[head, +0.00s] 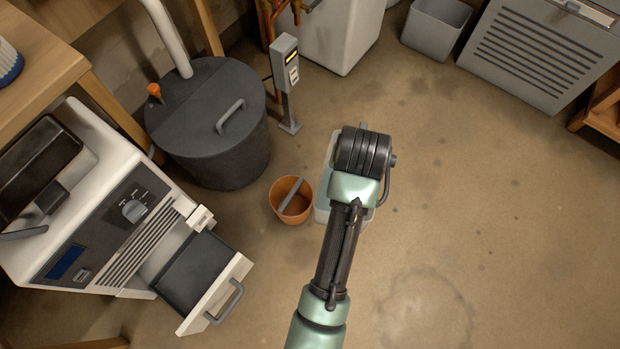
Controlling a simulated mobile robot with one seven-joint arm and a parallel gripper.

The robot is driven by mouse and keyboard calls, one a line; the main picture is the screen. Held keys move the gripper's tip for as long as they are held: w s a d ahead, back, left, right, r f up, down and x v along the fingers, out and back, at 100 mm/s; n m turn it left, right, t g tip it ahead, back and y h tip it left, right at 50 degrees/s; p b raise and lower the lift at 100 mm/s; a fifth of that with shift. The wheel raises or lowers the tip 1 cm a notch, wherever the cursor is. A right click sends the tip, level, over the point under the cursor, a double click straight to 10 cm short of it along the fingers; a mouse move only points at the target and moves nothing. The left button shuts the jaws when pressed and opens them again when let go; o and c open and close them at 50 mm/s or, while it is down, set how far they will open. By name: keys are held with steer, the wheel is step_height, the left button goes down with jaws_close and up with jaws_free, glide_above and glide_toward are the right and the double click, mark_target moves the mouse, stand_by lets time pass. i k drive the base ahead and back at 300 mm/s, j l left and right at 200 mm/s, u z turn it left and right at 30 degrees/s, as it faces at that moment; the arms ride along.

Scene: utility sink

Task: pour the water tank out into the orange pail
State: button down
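The orange pail (291,200) stands on the floor near the middle of the head view, with a grey bar lying slanted across its opening. A pale, translucent container that looks like the water tank (322,203) is just right of the pail. My arm covers most of it, and its water level cannot be seen. My gripper (364,152) is over the tank, at the end of my arm. Its fingers are hidden beneath the dark round wrist, so I cannot tell whether they hold the tank. A dark curved handle shows at the wrist's right side.
A dark lidded drum (222,165) and a grey post with a small box (287,65) stand behind the pail. A white machine with an open drawer (225,295) is at the left. A grey bin (437,28) is at the back. The floor (490,210) at right is clear.

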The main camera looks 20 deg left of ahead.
mark_target(292, 196)
steer(key=i+l, duration=0.65)
steer(key=l, duration=0.15)
steer(key=i+l+u, duration=0.1)
steer(key=u, duration=0.25)
steer(key=l+u, duration=0.15)
steer(key=u, duration=1.25)
steer(key=i+l, duration=0.05)
